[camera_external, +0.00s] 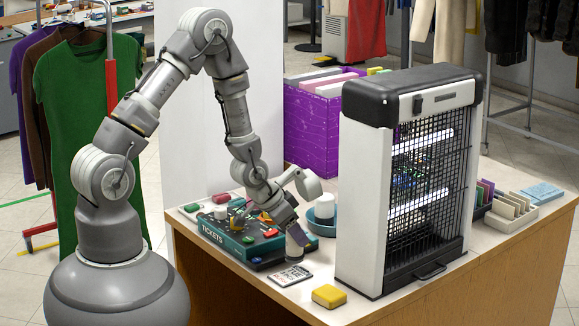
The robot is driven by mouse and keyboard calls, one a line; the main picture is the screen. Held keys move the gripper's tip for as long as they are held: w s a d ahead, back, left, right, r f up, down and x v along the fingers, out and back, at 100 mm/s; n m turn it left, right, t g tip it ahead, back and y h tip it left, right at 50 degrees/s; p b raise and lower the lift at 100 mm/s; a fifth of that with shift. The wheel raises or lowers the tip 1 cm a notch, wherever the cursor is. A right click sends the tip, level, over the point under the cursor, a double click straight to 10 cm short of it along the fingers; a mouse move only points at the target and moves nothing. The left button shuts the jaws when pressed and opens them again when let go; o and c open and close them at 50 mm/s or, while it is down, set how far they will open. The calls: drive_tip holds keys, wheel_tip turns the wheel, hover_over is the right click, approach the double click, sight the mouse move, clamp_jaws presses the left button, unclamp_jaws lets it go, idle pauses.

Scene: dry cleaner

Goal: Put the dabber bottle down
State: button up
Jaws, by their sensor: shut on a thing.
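My gripper (291,226) points down over the counter, beside the right end of the teal tickets box (235,251). It is shut on the dabber bottle (294,248), a small pale cylinder with a dark lower part. The gripper hides the bottle's upper part. The bottle looks roughly upright, with its lower end close to the counter top (322,273). I cannot tell whether it touches the counter.
A large black-and-white appliance with a wire grille (430,190) stands just right of the gripper. A teal dish (322,226) holding a white cylinder is behind. A dated card (290,276) and a yellow sponge-like block (329,296) lie in front. Colored pieces crowd the tickets box.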

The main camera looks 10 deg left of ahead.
drive_tip(key=shift+w+d+f, duration=0.15)
drive_tip(key=shift+w+d, duration=0.6)
drive_tip(key=shift+d, duration=0.05)
wheel_tip(320, 180, down, 4)
drive_tip(key=shift+r+b, duration=0.15)
drive_tip(key=shift+b, duration=0.65)
drive_tip(key=shift+r, duration=0.15)
drive_tip(key=o, duration=1.1)
